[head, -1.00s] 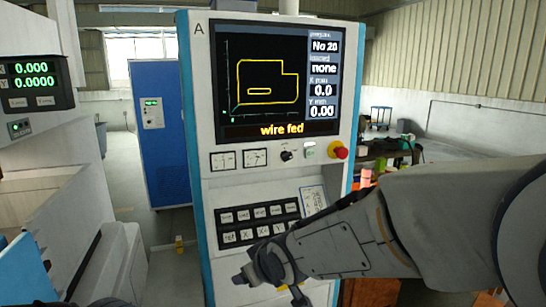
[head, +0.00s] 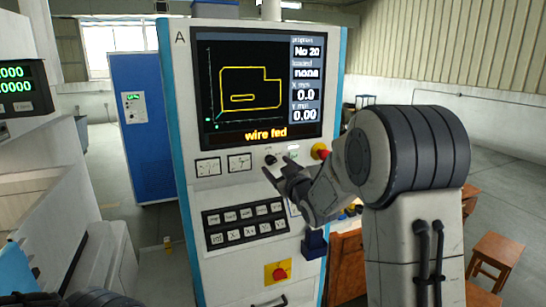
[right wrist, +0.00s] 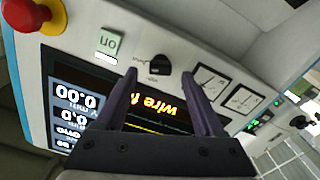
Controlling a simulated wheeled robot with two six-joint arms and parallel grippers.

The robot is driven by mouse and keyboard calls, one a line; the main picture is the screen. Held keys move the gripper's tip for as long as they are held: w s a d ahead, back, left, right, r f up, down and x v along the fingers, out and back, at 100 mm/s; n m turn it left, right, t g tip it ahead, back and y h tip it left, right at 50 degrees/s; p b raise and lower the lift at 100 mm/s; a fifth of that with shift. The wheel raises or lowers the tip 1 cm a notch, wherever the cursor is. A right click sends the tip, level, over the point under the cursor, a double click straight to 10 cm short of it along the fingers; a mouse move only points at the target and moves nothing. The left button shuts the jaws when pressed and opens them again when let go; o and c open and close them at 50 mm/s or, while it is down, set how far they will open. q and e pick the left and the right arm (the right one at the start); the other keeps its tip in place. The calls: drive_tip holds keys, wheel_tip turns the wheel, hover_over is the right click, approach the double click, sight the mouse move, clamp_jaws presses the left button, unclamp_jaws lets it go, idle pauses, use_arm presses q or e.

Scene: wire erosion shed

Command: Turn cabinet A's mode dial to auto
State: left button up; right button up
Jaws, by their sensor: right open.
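Cabinet A (head: 180,100) stands upright in the head view, with a screen reading "wire fed". Its mode dial (head: 271,159) is a small black knob below the screen, right of two gauges. It also shows in the right wrist view (right wrist: 160,64), where its small labels are too blurred to read. My right gripper (head: 277,166) is open and empty, close in front of the dial. In the right wrist view its fingertips (right wrist: 157,67) lie on either side of the dial in the picture; contact cannot be told. My left gripper is not in view.
A lit "on" button (right wrist: 109,43) and a red emergency stop (head: 320,151) sit beside the dial. A keypad (head: 245,223) and a red-and-yellow switch (head: 277,273) are below. A blue cabinet (head: 130,130) stands behind left. Stools (head: 497,255) stand at right.

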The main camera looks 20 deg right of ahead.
sight(273, 163)
drive_tip(key=shift+w+p, duration=0.55)
drive_tip(key=shift+w, duration=1.05)
clamp_jaws()
drive_tip(key=shift+f+n+b, duration=0.1)
drive_tip(key=shift+n+b, duration=6.9)
drive_tip(key=shift+b, duration=2.65)
